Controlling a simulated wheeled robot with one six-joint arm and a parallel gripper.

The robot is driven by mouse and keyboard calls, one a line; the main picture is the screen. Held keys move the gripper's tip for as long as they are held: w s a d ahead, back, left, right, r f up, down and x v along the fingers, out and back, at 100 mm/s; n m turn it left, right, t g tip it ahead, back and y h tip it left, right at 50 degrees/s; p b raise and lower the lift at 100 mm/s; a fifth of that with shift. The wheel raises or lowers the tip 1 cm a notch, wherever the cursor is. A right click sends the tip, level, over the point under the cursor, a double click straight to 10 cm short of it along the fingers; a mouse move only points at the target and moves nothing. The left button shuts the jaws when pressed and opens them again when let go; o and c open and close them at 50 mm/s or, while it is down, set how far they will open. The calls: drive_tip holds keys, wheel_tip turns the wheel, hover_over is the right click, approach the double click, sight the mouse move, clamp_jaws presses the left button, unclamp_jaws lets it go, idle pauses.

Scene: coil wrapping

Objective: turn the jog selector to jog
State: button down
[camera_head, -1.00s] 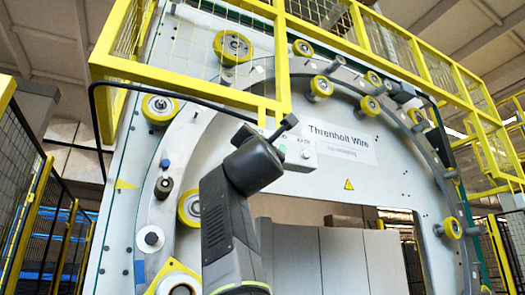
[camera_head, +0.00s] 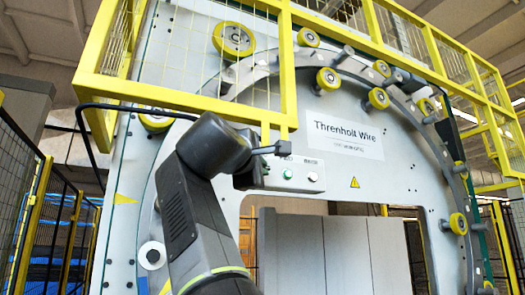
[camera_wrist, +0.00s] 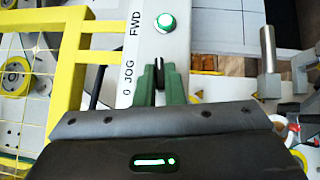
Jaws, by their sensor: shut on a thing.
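The control box (camera_head: 302,186) hangs on the front of the machine in the head view, and its pale panel (camera_wrist: 146,45) fills the upper middle of the wrist view. The jog selector (camera_wrist: 159,66) is a small dark knob beside the printed words "0 JOG". My gripper (camera_wrist: 160,84) has its green fingers shut on the knob. The fingers hide most of the knob, so I cannot tell which mark it points to. In the head view my gripper (camera_head: 268,150) is at the box's left part, mostly hidden by my wrist.
A lit green button (camera_wrist: 165,22) marked FWD sits above the selector in the wrist view. A yellow guard frame (camera_head: 185,98) stands close above and left of the box. Yellow rollers (camera_head: 233,40) line the big ring. A grey cabinet (camera_head: 345,250) stands behind, below the box.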

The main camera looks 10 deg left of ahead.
drive_tip(key=shift+r+m+g, duration=0.15)
drive_tip(key=shift+m+g, duration=0.45)
drive_tip(key=c, duration=1.5)
unclamp_jaws()
drive_tip(key=shift+w+a, duration=0.1)
drive_tip(key=shift+b+v, duration=0.7)
drive_tip(key=shift+v, duration=6.2)
drive_tip(key=shift+w, duration=0.15)
drive_tip(key=shift+p+x, duration=0.8)
drive_tip(key=shift+x, duration=5.75)
